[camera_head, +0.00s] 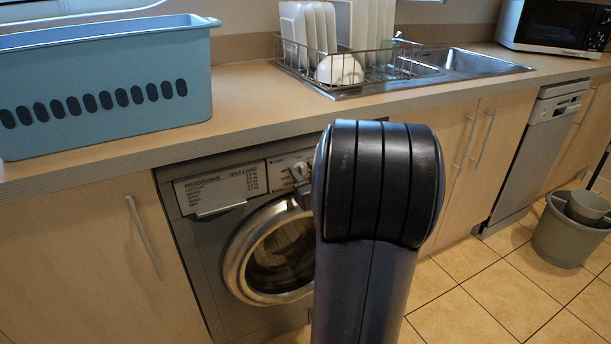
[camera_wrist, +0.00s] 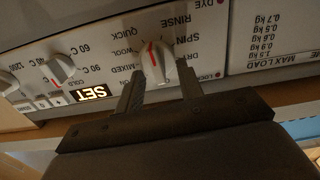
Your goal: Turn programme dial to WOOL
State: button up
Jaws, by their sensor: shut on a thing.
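The programme dial (camera_wrist: 155,62) is a pale round knob with a red line, seen upside down in the wrist view. Words ring it, including QUICK, WOOL, MIXED, SPIN and RINSE. The red line points towards the top of the picture, near QUICK and leaning slightly left; it is not at WOOL, which lies to the dial's left. My gripper (camera_wrist: 160,76) is shut on the dial, one dark finger on each side. In the head view my gripper (camera_head: 300,182) is at the washing machine's panel, and my arm hides part of the panel and door.
The washing machine (camera_head: 198,258) has a round door (camera_head: 238,262) and drawer. A blue basket (camera_head: 105,85) and dish rack (camera_head: 300,62) stand on the counter above.

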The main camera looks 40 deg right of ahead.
jog(key=n+b, duration=0.1)
jog(key=n, duration=0.1)
jog(key=n+b, duration=0.3)
jog(key=shift+a+f+n, duration=0.25)
jog(key=shift+f+n, duration=0.05)
jog(key=n+b, duration=0.1)
jog(key=n, duration=0.1)
jog(key=n+b, duration=0.2)
jog(key=shift+w+a+n+b, duration=0.1)
jog(key=shift+a+n+b, duration=0.1)
jog(key=shift+n+b, duration=0.1)
jog(key=shift+n, duration=0.3)
jog(key=o, duration=1)
jog(key=shift+p+v, duration=1.55)
jog(key=shift+v, duration=3.85)
